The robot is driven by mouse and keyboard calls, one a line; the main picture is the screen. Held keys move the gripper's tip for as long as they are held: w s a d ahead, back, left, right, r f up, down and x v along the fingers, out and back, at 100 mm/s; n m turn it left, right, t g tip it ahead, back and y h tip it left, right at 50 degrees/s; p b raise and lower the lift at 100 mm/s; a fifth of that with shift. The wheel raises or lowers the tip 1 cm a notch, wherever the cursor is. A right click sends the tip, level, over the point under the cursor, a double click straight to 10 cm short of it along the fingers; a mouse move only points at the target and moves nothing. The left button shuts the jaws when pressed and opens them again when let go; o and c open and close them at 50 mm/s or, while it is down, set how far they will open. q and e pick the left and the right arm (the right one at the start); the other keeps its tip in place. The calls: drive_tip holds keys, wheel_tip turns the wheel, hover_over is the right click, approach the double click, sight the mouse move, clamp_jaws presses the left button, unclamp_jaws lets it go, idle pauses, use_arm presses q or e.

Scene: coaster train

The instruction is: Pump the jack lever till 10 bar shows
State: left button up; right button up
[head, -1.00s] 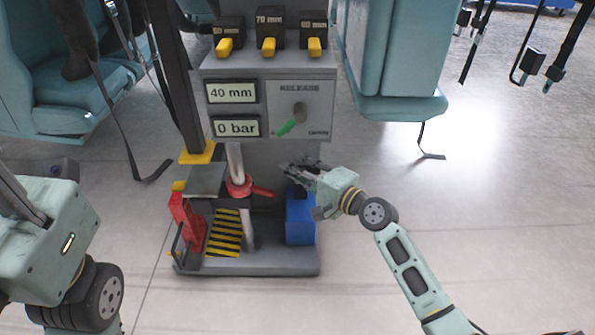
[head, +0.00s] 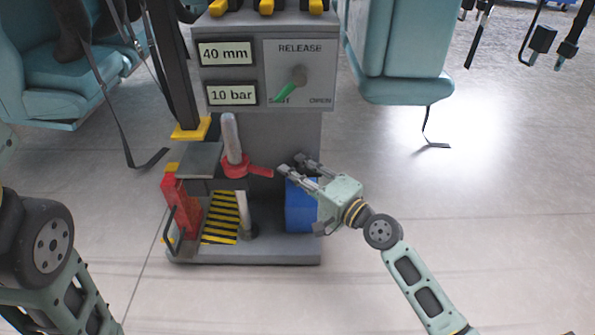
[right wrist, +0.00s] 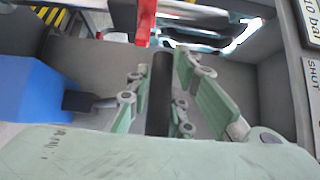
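The pressure display (head: 232,94) on the grey machine reads 10 bar, and it shows edge-on in the right wrist view (right wrist: 309,22). The blue pump block (head: 299,208) stands at the right of the machine's base; it also shows in the right wrist view (right wrist: 40,92). A black bar (right wrist: 161,90), seemingly the jack lever, stands between the fingers of my right gripper (head: 291,164). The fingers look spread, with a gap on the bar's right side. My left arm shows at the left edge; its gripper is out of view.
The upper display (head: 228,53) reads 40 mm. The green release handle (head: 286,92) points to SHUT. A red collar with an arm (head: 236,167) sits left of my right gripper. Teal seats (head: 403,60) flank the machine. The floor at the right is clear.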

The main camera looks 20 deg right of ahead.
drive_tip(key=o, duration=0.4)
drive_tip(key=shift+d, duration=0.1)
drive_tip(key=v, duration=1.2)
idle(1.6)
